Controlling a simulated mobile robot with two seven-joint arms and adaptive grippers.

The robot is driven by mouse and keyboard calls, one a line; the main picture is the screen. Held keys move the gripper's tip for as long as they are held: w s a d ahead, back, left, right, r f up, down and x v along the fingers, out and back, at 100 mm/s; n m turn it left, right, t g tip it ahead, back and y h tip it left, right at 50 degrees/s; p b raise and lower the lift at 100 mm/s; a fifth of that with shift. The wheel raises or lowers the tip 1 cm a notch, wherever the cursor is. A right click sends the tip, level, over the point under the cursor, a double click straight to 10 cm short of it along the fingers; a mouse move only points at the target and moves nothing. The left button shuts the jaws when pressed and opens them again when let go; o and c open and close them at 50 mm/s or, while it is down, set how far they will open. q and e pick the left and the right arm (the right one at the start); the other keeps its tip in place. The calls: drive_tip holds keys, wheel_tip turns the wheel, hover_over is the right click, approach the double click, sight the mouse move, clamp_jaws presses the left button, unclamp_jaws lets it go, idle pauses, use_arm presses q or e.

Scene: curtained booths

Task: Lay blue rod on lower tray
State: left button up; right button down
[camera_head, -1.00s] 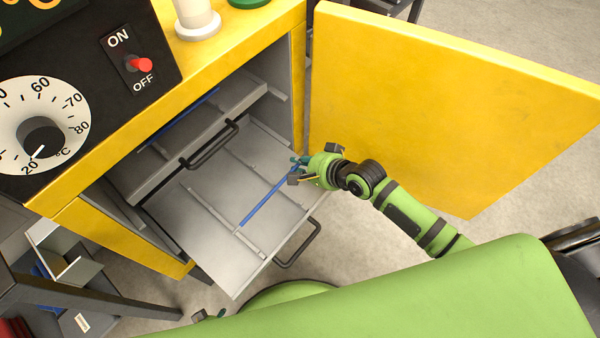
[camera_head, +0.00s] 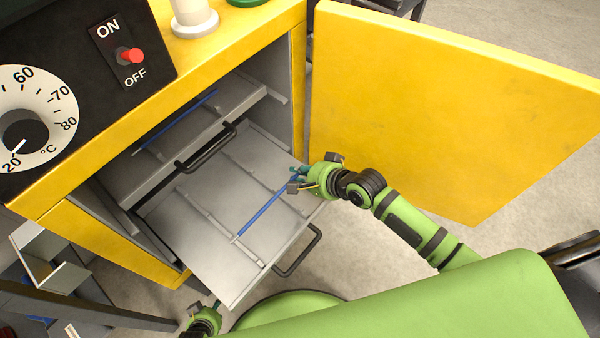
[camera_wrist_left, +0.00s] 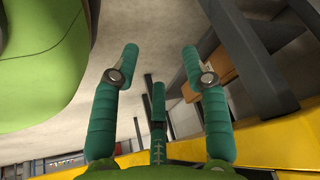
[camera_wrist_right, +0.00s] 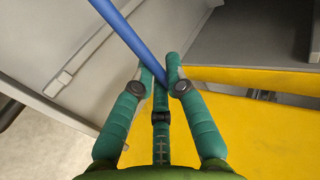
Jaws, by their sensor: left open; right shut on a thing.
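A blue rod (camera_head: 262,217) is held by my right gripper (camera_head: 300,178), which is shut on its near right end. The rod slants down-left over the pulled-out lower tray (camera_head: 215,262); I cannot tell whether it touches the tray. In the right wrist view the rod (camera_wrist_right: 132,42) runs up from between the closed fingers (camera_wrist_right: 160,78). Another blue rod (camera_head: 208,97) lies on the upper tray (camera_head: 165,172). My left gripper (camera_wrist_left: 160,60) is open and empty, its fingers wide apart; in the head view only part of my left arm shows at the bottom.
The yellow cabinet's door (camera_head: 440,105) stands wide open to the right, close to my right arm. The lower tray's black handle (camera_head: 305,258) sticks out at its front. A control panel with a dial (camera_head: 28,130) and a red switch (camera_head: 131,55) is at the upper left.

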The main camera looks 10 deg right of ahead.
sight(300, 193)
wheel_tip(300, 193, down, 2)
drive_tip(key=shift+f+b, duration=0.1)
drive_tip(key=shift+b, duration=0.75)
drive_tip(key=shift+f+b, duration=0.65)
drive_tip(key=shift+b, duration=0.25)
drive_tip(key=shift+f+b, duration=0.3)
drive_tip(key=shift+b, duration=0.15)
drive_tip(key=shift+f, duration=0.2)
use_arm(q)
drive_tip(key=shift+s+d+r+n+g+b, duration=0.15)
drive_tip(key=shift+s+d+r+g+b, duration=0.2)
drive_tip(key=shift+g, duration=0.35)
drive_tip(key=shift+s+d+r+n+g+b, duration=0.15)
drive_tip(key=shift+s+d+r+g+b, duration=0.25)
drive_tip(key=shift+g, duration=0.3)
use_arm(e)
drive_tip(key=shift+f, duration=1.45)
drive_tip(key=shift+s, duration=0.1)
